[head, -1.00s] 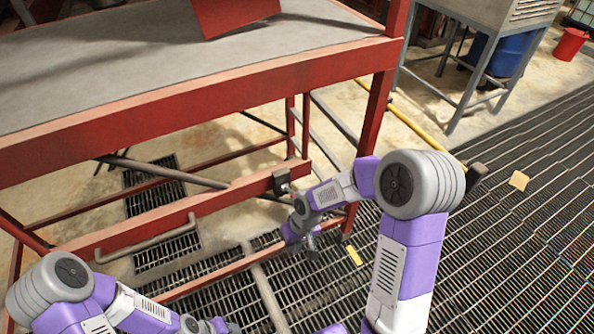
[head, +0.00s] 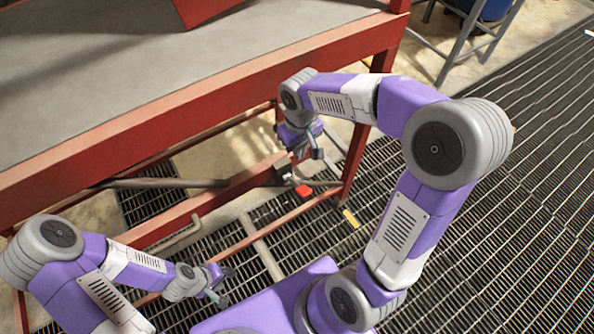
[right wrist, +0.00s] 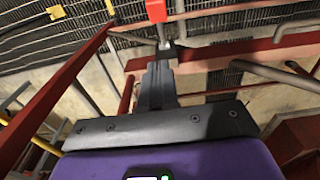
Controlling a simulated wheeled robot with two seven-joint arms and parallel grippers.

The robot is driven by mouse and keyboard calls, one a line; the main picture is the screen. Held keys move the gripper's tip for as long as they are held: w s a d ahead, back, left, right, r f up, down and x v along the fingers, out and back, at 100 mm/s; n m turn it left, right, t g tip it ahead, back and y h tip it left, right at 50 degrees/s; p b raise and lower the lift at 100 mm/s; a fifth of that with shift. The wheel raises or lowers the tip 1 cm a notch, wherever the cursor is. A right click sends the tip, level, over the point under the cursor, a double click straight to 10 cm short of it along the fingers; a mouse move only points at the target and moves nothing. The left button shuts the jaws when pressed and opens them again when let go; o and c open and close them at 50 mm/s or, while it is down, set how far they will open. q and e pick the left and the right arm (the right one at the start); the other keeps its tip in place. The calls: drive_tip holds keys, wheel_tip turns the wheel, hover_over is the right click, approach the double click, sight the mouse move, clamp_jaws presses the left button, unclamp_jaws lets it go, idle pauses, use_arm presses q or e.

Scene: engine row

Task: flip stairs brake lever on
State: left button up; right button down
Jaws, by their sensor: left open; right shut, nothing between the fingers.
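The brake lever has a red handle (head: 303,190) on a short metal stem, joined to a dark bracket on the low red rail under the workbench. In the head view the handle sticks out from the rail toward the lower right. The red handle (right wrist: 156,10) also shows at the top of the right wrist view, beyond my fingertips. My right gripper (head: 306,152) is shut and empty, above the lever and apart from it. Its closed fingers (right wrist: 158,82) point toward the bracket side. My left gripper (head: 226,286) is open and empty, low at the left.
The red workbench frame (head: 120,140) with its grey top stands over the rail. Its red leg (head: 353,160) is close to the right of my right gripper. A bent grey pipe (head: 180,235) runs by the rail. Grated floor (head: 520,240) is open at the right.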

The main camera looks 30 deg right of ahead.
drive_tip(key=b, duration=0.1)
hover_over(302, 188)
drive_tip(key=w, duration=0.2)
wheel_tip(302, 188, down, 9)
drive_tip(key=shift+f, duration=0.2)
drive_tip(key=f, duration=0.1)
drive_tip(key=s+f, duration=0.1)
drive_tip(key=f, duration=0.1)
drive_tip(key=shift+s+f+b, duration=0.1)
drive_tip(key=shift+s+b, duration=0.15)
drive_tip(key=shift+b, duration=0.05)
use_arm(q)
drive_tip(key=shift+s+f, duration=0.2)
drive_tip(key=shift+f, duration=0.55)
use_arm(e)
drive_tip(key=shift+s+f, duration=0.25)
drive_tip(key=shift+f, duration=0.15)
